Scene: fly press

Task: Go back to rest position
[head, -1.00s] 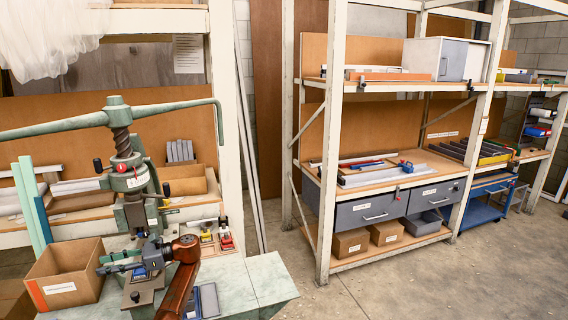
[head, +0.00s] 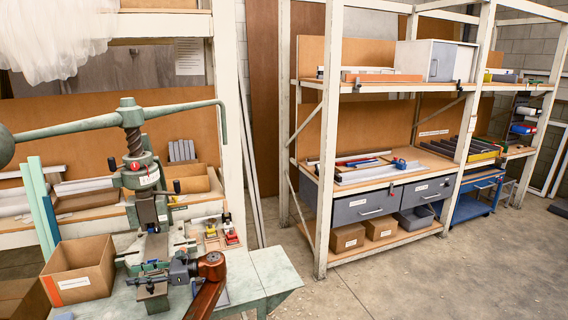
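The green fly press (head: 131,125) stands on the bench at left, with its long handle bar across the top and its screw upright.
An open cardboard box (head: 78,272) sits left of the press on the pale green bench (head: 274,268). Small red and yellow items lie behind. A white-framed shelf rack (head: 322,185) with drawers and boxes stands at right. Concrete floor (head: 430,275) is clear at lower right.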

